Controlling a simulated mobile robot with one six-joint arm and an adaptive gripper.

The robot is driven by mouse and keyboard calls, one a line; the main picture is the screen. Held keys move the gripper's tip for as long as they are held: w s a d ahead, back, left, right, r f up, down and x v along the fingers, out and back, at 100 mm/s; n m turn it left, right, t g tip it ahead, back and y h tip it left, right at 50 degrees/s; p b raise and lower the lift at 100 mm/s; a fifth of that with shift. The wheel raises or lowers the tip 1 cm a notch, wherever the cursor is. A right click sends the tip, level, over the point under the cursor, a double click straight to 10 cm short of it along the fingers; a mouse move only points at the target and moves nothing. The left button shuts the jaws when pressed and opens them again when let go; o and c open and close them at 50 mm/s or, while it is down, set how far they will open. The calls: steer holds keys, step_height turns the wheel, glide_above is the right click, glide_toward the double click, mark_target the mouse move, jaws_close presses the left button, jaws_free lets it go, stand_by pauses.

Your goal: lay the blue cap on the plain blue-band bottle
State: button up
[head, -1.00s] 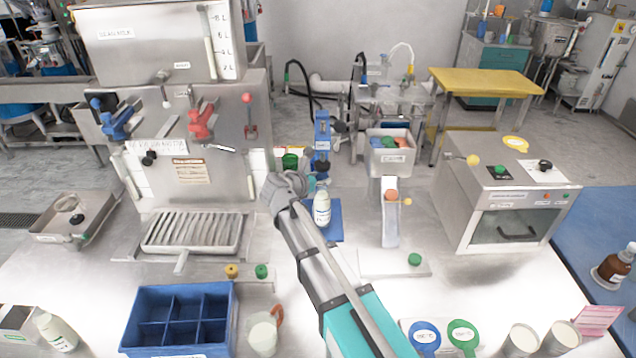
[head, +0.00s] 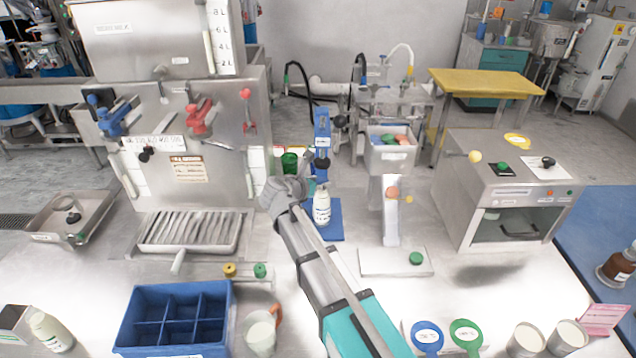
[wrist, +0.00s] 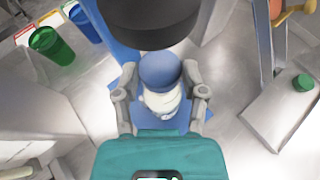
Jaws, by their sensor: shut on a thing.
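The blue cap (wrist: 160,70) sits between the two fingertips of my gripper (wrist: 160,80) in the wrist view, and the gripper is shut on it. The white bottle (wrist: 162,103) shows directly below the cap, so the cap is at its mouth; whether it is fully seated I cannot tell. In the head view the bottle (head: 321,207) stands upright on a blue base plate (head: 335,226), with my gripper (head: 300,188) at its upper left. The cap is too small to make out there. The bottle's band is not clear.
A blue press (head: 322,130) stands behind the bottle; its black head (wrist: 150,22) hangs close by the cap in the wrist view. A green cup (wrist: 52,46) is at left. A metal chute (head: 391,215) stands to the right. A blue crate (head: 178,318) is front left.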

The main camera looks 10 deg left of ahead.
steer(key=shift+f, duration=0.25)
steer(key=o, duration=0.7)
steer(key=shift+c, duration=0.2)
steer(key=shift+r, duration=0.25)
steer(key=shift+r+p, duration=0.4)
steer(key=shift+p, duration=0.1)
steer(key=shift+s+a+r, duration=0.1)
steer(key=shift+s+r, duration=0.15)
steer(key=p+v, duration=0.4)
steer(key=v, duration=0.7)
steer(key=shift+s+p, duration=0.2)
steer(key=shift+p, duration=0.1)
